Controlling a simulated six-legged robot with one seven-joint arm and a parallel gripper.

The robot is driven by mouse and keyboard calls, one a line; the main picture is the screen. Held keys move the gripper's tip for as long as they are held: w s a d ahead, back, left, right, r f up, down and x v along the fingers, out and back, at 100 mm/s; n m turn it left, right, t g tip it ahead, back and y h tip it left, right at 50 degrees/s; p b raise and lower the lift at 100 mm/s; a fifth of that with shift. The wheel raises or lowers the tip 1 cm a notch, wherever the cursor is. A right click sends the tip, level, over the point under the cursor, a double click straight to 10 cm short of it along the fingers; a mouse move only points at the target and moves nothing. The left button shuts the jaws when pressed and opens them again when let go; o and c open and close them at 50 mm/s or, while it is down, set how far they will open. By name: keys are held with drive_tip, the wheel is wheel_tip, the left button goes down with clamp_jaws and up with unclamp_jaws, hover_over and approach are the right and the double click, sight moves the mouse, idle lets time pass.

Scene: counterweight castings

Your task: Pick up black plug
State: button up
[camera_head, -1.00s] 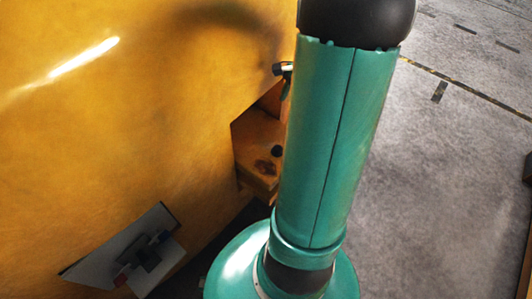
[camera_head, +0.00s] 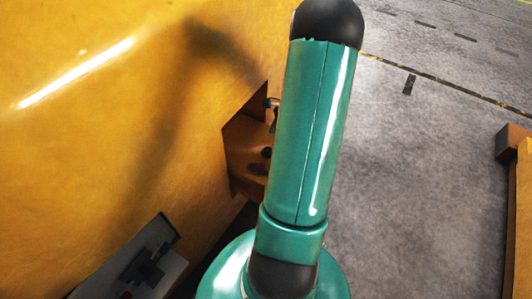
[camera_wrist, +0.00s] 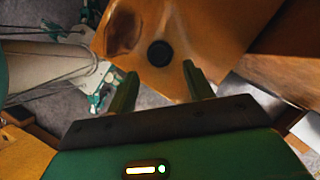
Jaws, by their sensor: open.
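The black plug (camera_wrist: 160,53) is a small dark round piece on an orange-brown casting (camera_wrist: 190,25) in the wrist view. It shows past the fingertips, roughly centred between them. My gripper (camera_wrist: 160,69) is open, with its two green fingers apart and nothing between them. The plug looks apart from both fingers, but the exact gap cannot be told. In the head view the plug (camera_head: 267,152) is a dark spot on the casting (camera_head: 243,150), just left of my green arm, which hides part of the casting.
A large yellow surface (camera_head: 90,130) fills the left of the head view. A grey plate with dark parts (camera_head: 150,268) lies at lower left. An orange-brown block (camera_head: 512,143) stands at the right edge. Open grey floor (camera_head: 410,190) lies between it and my arm.

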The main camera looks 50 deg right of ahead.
sight(268, 149)
drive_tip(key=x, duration=0.6)
drive_tip(key=shift+w+a+f, duration=0.1)
drive_tip(key=shift+a+f, duration=0.15)
drive_tip(key=shift+c, duration=0.4)
drive_tip(key=c, duration=1)
